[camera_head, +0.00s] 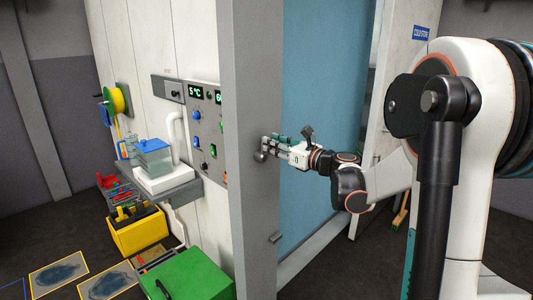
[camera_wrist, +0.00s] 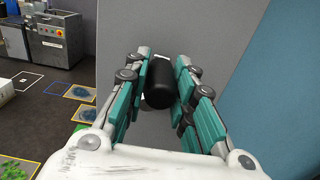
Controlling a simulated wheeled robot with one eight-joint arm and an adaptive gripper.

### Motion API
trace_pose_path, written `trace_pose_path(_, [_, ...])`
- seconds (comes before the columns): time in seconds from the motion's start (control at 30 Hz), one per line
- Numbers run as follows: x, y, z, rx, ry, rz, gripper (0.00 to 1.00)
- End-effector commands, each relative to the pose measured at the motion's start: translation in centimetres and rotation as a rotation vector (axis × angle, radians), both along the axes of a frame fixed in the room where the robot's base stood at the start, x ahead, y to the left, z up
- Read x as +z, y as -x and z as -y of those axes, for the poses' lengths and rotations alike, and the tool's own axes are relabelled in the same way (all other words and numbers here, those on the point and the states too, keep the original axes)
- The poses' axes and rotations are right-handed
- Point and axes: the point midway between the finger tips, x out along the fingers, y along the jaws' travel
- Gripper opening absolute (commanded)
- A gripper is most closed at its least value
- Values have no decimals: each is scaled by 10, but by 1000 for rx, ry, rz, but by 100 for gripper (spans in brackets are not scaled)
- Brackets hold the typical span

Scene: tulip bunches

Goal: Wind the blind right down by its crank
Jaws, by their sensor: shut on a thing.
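A plain blue sheet (camera_head: 315,75), which looks like the blind, fills the doorway from the top of the head view down towards the pale sill. It also shows at the right of the wrist view (camera_wrist: 275,90). My gripper (camera_head: 268,145) reaches from the right to the grey post (camera_head: 258,215) beside the doorway. In the wrist view, my gripper (camera_wrist: 160,72) has its teal-padded fingers on both sides of the crank's black cylindrical handle (camera_wrist: 159,84) and is shut on it. The rest of the crank is mostly hidden behind the handle and fingers.
Left of the post are a control panel (camera_head: 208,130) and a grey shelf (camera_head: 170,187) with a blue-lidded container (camera_head: 153,156). A green box (camera_head: 190,275) and a yellow crate (camera_head: 138,233) stand on the floor below. A small bracket (camera_head: 274,238) sits low on the post.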

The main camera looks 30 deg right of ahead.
Motion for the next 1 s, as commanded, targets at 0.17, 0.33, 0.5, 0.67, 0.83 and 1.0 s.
trace_pose_path(0.17, [-1, 0, 0, 2, 1, -1, 48])
trace_pose_path(0.33, [-1, 0, 0, 1, 1, -1, 50])
trace_pose_path(0.5, [0, 1, 0, 1, 1, -1, 50])
trace_pose_path(0.67, [0, 11, 5, 0, 1, -1, 50])
trace_pose_path(0.83, [0, 26, 10, -1, 1, -1, 50])
trace_pose_path(1.0, [0, 40, 15, -1, 1, -1, 50])
